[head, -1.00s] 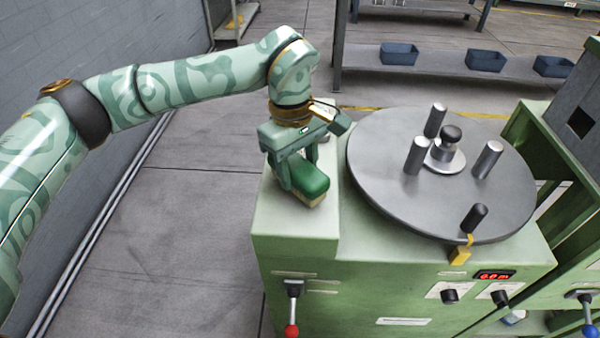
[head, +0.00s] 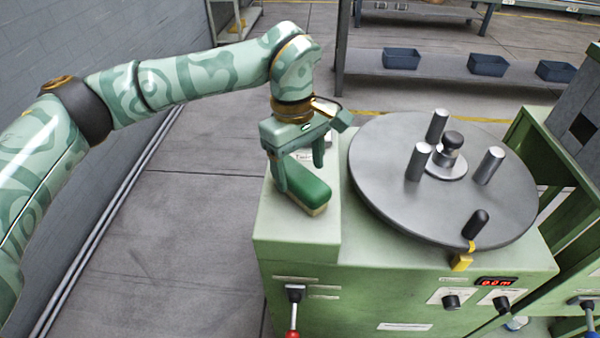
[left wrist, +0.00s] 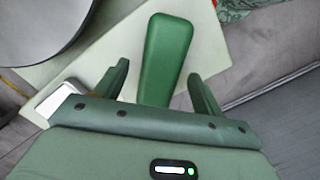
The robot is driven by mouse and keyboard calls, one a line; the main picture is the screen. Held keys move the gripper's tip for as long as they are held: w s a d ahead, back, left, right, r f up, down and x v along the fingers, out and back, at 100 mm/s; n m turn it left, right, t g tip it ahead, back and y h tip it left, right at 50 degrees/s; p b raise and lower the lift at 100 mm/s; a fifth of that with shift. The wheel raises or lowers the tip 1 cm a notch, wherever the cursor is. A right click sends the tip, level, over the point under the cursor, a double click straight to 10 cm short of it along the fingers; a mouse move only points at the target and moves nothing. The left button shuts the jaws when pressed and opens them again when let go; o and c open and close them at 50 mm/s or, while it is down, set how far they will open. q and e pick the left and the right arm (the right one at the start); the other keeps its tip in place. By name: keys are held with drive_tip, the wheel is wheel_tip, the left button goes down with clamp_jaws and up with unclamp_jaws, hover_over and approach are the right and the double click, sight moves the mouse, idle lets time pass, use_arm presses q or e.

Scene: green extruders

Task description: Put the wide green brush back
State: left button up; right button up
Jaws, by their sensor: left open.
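The wide green brush (head: 305,187) has a green back and a tan underside edge. It lies on the flat top of the green machine cabinet (head: 330,240), left of the round turntable. My left gripper (head: 300,172) is open above the brush, with its fingers apart. In the left wrist view the brush (left wrist: 165,58) lies between and beyond the two fingers of the left gripper (left wrist: 160,85), with a gap to each finger. My right gripper is not in view.
A grey round turntable (head: 390,190) with several upright metal posts fills the right of the cabinet top. A lever with a red knob (head: 292,333) hangs on the cabinet front. Blue bins (head: 401,58) stand on a shelf behind. Open floor lies to the left.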

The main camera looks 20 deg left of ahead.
sight(296, 171)
use_arm(q)
wheel_tip(296, 171, up, 9)
drive_tip(key=a+p, duration=0.1)
drive_tip(key=p, duration=0.2)
drive_tip(key=shift+w+r, duration=0.2)
drive_tip(key=shift+w, duration=0.05)
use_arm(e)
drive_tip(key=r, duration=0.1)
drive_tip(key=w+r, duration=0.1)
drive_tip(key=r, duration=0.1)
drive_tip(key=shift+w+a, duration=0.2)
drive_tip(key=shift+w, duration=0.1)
